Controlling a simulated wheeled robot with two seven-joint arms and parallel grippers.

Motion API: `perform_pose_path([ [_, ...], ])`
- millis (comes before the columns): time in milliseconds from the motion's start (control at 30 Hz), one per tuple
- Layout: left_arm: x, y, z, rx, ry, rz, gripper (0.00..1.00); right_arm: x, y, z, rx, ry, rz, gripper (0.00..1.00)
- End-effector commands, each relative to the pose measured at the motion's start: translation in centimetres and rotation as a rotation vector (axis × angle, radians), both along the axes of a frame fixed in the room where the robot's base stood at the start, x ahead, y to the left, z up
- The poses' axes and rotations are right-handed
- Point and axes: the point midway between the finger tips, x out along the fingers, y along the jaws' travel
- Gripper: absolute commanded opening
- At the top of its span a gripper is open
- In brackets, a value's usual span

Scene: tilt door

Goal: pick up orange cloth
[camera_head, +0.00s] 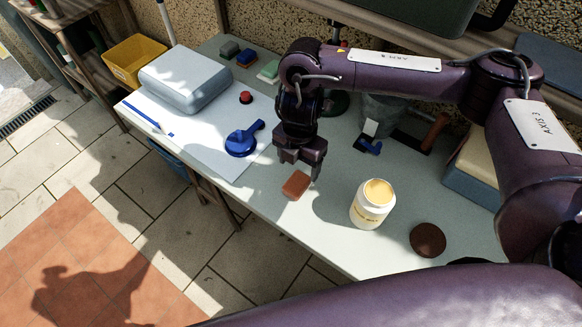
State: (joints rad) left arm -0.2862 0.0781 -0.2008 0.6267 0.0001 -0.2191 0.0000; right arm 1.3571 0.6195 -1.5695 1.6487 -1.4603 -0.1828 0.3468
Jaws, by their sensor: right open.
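The orange cloth (297,186) looks like a small folded orange-brown pad. It lies flat on the pale workbench, near its front edge. My right gripper (299,168) is just above and slightly behind it, pointing down, with its jaws apart and nothing between them. A small gap seems to show between the fingertips and the cloth, but exact height is hard to tell. My left gripper is not in view.
An open white jar (371,205) with yellowish contents and a brown lid (427,240) stand right of the cloth. A blue round tool (242,141), a red button (246,97) and a grey-blue case (186,80) are to the left. Bare bench surrounds the cloth.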

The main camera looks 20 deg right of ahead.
Motion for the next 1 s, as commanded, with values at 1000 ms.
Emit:
perform_pose_path([
  [1000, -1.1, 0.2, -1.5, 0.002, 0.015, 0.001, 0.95, 0.0, 0.6, -7.1, 0.0, 0.0, 0.0, 0.49],
])
